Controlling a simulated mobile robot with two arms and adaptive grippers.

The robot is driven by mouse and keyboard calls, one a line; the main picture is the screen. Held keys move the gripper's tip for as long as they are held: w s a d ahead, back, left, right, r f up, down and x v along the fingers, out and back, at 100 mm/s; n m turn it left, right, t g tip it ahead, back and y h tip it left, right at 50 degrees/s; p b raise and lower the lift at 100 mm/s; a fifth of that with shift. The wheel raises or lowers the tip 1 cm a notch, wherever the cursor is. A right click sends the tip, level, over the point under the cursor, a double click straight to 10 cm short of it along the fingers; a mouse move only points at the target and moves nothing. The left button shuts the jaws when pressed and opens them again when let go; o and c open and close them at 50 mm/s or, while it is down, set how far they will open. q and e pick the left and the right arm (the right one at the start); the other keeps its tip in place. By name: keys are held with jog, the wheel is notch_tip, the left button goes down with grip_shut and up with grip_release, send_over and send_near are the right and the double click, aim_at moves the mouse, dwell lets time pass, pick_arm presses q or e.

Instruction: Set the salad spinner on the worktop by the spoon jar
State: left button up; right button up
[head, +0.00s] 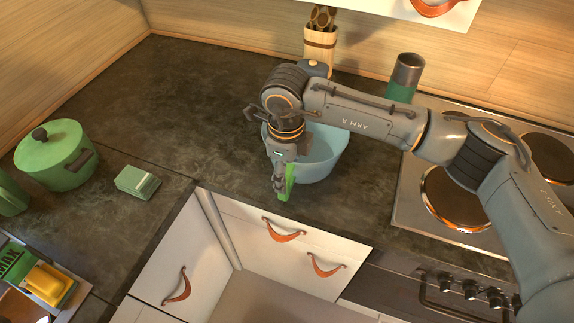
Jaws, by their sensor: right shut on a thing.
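The salad spinner (322,158) looks like a pale blue-grey round bowl near the middle of the view, left of the hob. My right arm crosses in front and hides much of its top and left side. My right gripper (282,185) points down at the bowl's near-left side and is shut on it, with a bright green piece showing at the fingertips. I cannot tell whether the bowl touches the worktop (195,100). The spoon jar (319,50), pale with a brown band and wooden spoons, stands behind it against the back wall. My left gripper is not in view.
A blue-grey knobbed thing (314,68) sits before the jar, partly hidden. A green-and-grey cylinder (406,75) stands right. The hob (410,205) is right of the bowl. A green pot (52,160) and green box (137,182) stand left. The back-left worktop is clear.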

jog(key=o, duration=1.5)
jog(key=shift+o, duration=0.2)
notch_tip(320, 180, up, 12)
jog(key=b, duration=0.3)
jog(key=shift+s+b, duration=0.15)
jog(key=shift+b, duration=0.25)
jog(key=shift+s, duration=0.1)
